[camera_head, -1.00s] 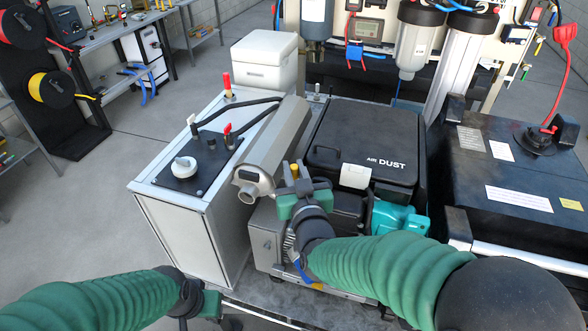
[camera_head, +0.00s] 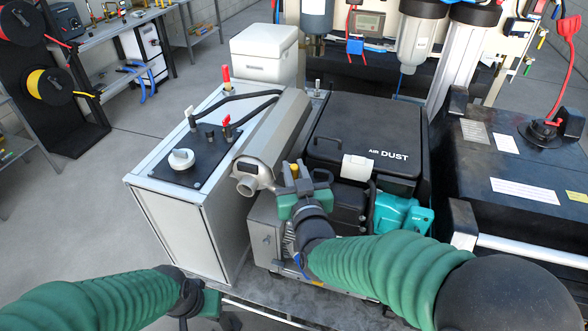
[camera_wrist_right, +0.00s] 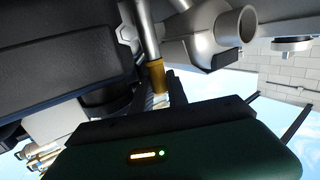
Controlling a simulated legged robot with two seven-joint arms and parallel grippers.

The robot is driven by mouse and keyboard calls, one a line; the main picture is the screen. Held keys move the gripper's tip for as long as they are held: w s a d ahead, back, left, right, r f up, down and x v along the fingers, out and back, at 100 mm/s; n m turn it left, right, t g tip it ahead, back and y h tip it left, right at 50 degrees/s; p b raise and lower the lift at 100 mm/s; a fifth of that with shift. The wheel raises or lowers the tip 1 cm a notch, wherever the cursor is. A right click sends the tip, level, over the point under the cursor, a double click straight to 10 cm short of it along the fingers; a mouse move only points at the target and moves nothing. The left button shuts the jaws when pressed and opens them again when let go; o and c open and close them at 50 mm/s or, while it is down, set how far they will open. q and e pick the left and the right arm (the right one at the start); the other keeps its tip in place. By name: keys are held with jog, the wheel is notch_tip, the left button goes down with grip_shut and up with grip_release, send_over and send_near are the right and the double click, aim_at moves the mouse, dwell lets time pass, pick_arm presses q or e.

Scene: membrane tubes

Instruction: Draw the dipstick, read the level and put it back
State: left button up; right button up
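The dipstick's yellow-brass cap (camera_head: 294,171) shows between the fingertips of my right gripper (camera_head: 294,177) in front of the grey cylinder, at the engine block. In the right wrist view the brass cap (camera_wrist_right: 157,76) sits at the end of a metal tube (camera_wrist_right: 147,32), with dark fingers of the right gripper (camera_wrist_right: 157,88) close on both sides. The gripper looks shut on it. The rod and any level mark are hidden; I cannot tell how far it is drawn. My left gripper (camera_head: 212,308) is low in the head view, away from the machine; its fingers are unclear.
The grey cylinder (camera_head: 275,135) with a pipe end lies just left of the right gripper. A black AIR DUST box (camera_head: 365,130) and teal part (camera_head: 402,212) are to its right. A white cabinet (camera_head: 185,220) stands left. Open floor lies farther left.

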jog(key=o, duration=0.5)
jog(key=shift+c, duration=0.2)
pick_arm(q)
jog(key=shift+a, duration=0.25)
pick_arm(e)
jog(key=shift+a, duration=0.15)
pick_arm(q)
jog(key=shift+s, duration=0.1)
pick_arm(e)
jog(key=shift+d, duration=0.2)
pick_arm(q)
jog(key=w+p+v, duration=0.2)
jog(key=p+v, duration=0.9)
jog(key=w+r+p+v, duration=0.1)
jog(key=w+p+v, duration=0.2)
jog(key=p+v, duration=0.8)
jog(key=shift+d+r+p, duration=0.25)
jog(key=shift+d+p, duration=0.1)
jog(key=shift+p, duration=0.1)
pick_arm(e)
notch_tip(320, 180, up, 21)
jog(key=shift+r, duration=0.1)
jog(key=shift+w, duration=0.1)
